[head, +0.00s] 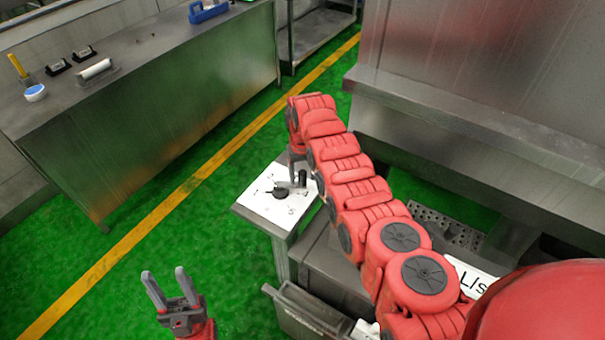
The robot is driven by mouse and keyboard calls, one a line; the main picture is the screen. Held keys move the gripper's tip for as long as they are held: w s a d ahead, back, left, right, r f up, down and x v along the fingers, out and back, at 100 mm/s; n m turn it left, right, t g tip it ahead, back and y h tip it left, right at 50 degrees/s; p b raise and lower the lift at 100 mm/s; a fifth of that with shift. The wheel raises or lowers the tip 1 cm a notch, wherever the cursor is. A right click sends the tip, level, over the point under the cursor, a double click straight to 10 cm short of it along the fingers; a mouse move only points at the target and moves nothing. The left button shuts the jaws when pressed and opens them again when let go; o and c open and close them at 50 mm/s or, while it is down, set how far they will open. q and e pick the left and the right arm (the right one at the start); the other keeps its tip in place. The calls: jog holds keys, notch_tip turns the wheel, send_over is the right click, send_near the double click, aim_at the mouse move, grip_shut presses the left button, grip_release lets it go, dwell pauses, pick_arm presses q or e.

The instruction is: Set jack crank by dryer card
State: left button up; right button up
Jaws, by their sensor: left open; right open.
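The jack crank (280,192) is a black hub on a white plate with numbers around it, on top of a grey metal post. A dark upright handle stands at the plate's right side. My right gripper (297,172) hangs over the plate's far edge, close to the handle; its fingers are mostly hidden, and I cannot tell whether they touch it. My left gripper (167,288) is open and empty over the green floor, lower left. A white card (473,279) reading "L/s" shows behind my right arm, partly covered; I cannot tell if it is the dryer card.
A metal bench (150,95) at upper left carries a blue-topped round container, a yellow-handled tool and small dark items. A large steel machine (480,70) fills the right. A grey box (310,310) stands below the post. Green floor with a yellow line is clear between.

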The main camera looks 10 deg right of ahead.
jog(key=shift+s+f, duration=0.1)
jog(key=shift+f, duration=0.25)
grip_shut()
dwell(1.3)
